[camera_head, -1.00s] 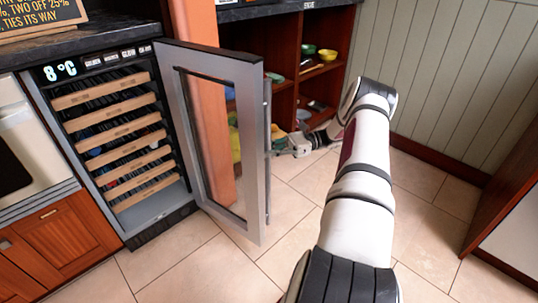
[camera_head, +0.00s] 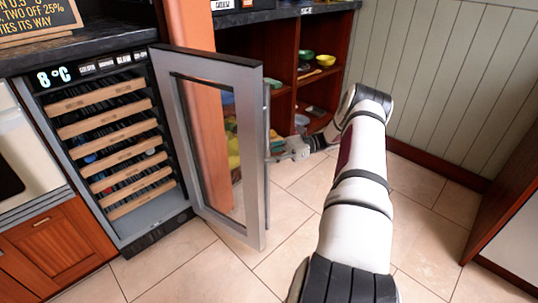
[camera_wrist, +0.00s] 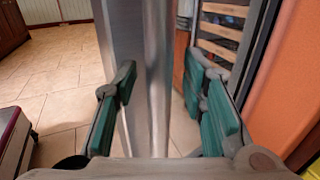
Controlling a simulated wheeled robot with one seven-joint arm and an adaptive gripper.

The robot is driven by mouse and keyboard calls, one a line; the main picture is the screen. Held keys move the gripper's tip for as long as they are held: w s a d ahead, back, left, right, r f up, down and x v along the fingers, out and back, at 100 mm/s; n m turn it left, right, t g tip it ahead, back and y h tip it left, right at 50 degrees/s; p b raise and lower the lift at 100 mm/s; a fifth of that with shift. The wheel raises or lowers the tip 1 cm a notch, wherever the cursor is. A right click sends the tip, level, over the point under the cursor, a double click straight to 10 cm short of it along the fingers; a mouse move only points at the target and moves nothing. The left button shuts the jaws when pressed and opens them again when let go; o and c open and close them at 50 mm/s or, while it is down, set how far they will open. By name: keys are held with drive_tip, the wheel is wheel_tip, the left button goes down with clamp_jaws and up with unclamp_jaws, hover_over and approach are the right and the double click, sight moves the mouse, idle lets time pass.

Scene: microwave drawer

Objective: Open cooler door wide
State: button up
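The cooler (camera_head: 122,235) stands at the left in the head view, with its glass door swung well out from the front. The door's grey frame (camera_head: 250,180) faces the camera at an angle. A vertical bar handle (camera_head: 267,140) runs along its outer edge. My gripper (camera_head: 275,152) is at this handle, on the door's right side. In the wrist view the green finger pads of my gripper (camera_wrist: 160,90) stand apart on either side of the metal handle (camera_wrist: 158,60). A gap seems to show on both sides, so contact is not clear.
Wooden-fronted racks (camera_head: 105,130) fill the cooler. An orange post (camera_head: 190,30) stands behind the door, beside open shelves (camera_head: 285,80) with bowls. A wooden cabinet (camera_head: 505,190) is at the right. The tiled floor (camera_head: 290,235) in front of the door is clear.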

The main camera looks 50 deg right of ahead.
drive_tip(key=v, duration=1.2)
idle(0.6)
drive_tip(key=shift+s, duration=0.15)
